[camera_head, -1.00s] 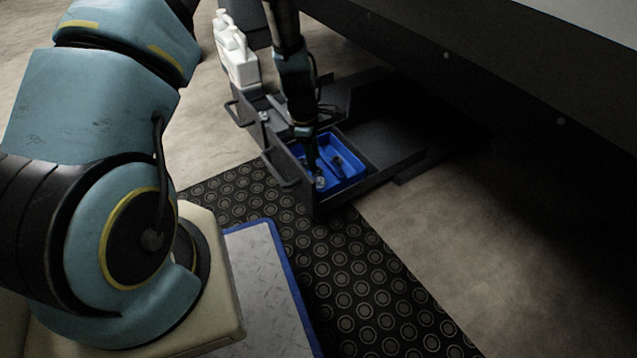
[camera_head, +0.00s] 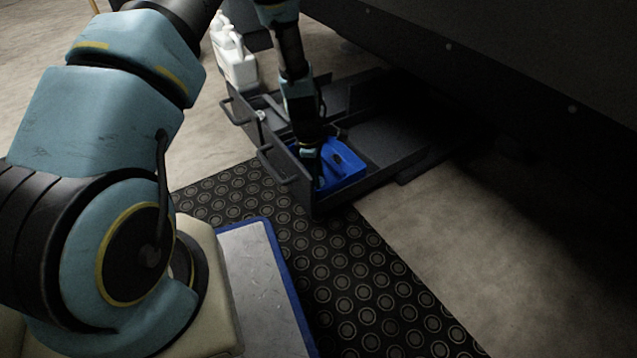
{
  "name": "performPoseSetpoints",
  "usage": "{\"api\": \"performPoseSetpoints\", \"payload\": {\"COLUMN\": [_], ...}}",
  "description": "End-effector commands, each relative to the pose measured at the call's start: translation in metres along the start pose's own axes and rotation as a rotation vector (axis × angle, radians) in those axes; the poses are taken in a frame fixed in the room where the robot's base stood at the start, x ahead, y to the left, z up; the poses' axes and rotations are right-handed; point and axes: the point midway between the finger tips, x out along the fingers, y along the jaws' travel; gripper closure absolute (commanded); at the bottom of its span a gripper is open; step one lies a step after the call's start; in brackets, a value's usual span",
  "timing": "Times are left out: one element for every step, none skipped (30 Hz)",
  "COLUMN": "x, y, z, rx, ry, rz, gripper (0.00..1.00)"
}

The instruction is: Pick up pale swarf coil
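My gripper (camera_head: 316,178) reaches down into a blue tray (camera_head: 347,165) that sits in an open dark drawer. The fingers are small and dark here, and I cannot tell whether they are open or shut. I cannot make out the pale swarf coil; the gripper and wrist cover the left part of the tray, where a small pale thing showed a second ago. A dark item (camera_head: 337,157) lies in the tray to the right of the gripper.
The dark drawer (camera_head: 385,150) stands open below a large dark overhang (camera_head: 480,70). White jugs (camera_head: 236,62) stand behind it at the left. A black ring-patterned mat (camera_head: 345,265) and a blue-edged metal plate (camera_head: 258,275) lie in front. Bare floor is free at the right.

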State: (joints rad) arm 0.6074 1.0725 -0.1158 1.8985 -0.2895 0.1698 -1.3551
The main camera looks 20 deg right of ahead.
Motion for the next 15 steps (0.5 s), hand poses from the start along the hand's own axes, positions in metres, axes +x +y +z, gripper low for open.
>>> {"api": "performPoseSetpoints", "payload": {"x": [-0.0001, -0.0002, -0.0002, -0.0001, -0.0002, -0.0002, -0.0002, -0.0002, -0.0002, -0.0002, -0.0002, -0.0002, -0.0002, -0.0002, -0.0002], "y": [-0.0001, -0.0001, -0.0001, -0.0001, -0.0001, -0.0001, -0.0001, -0.0001, -0.0001, -0.0001, -0.0001, -0.0001, -0.0001, -0.0001, -0.0001], "z": [-0.0001, -0.0001, -0.0001, -0.0002, -0.0001, -0.0002, -0.0002, -0.0002, -0.0002, -0.0002, -0.0002, -0.0002, -0.0002, -0.0002, -0.0002], "rx": [0.000, 0.000, 0.000, 0.000, 0.000, 0.000, 0.000, 0.000, 0.000, 0.000, 0.000, 0.000, 0.000, 0.000, 0.000], "ry": [0.000, 0.000, 0.000, 0.000, 0.000, 0.000, 0.000, 0.000, 0.000, 0.000, 0.000, 0.000, 0.000, 0.000, 0.000], "rz": [0.000, 0.000, 0.000, 0.000, 0.000, 0.000, 0.000, 0.000, 0.000, 0.000, 0.000, 0.000, 0.000, 0.000, 0.000], "gripper": [0.63, 0.66, 0.71, 0.74, 0.78, 0.82, 0.85, 0.89, 0.93, 0.97, 1.00, 1.00, 1.00, 1.00, 1.00]}}
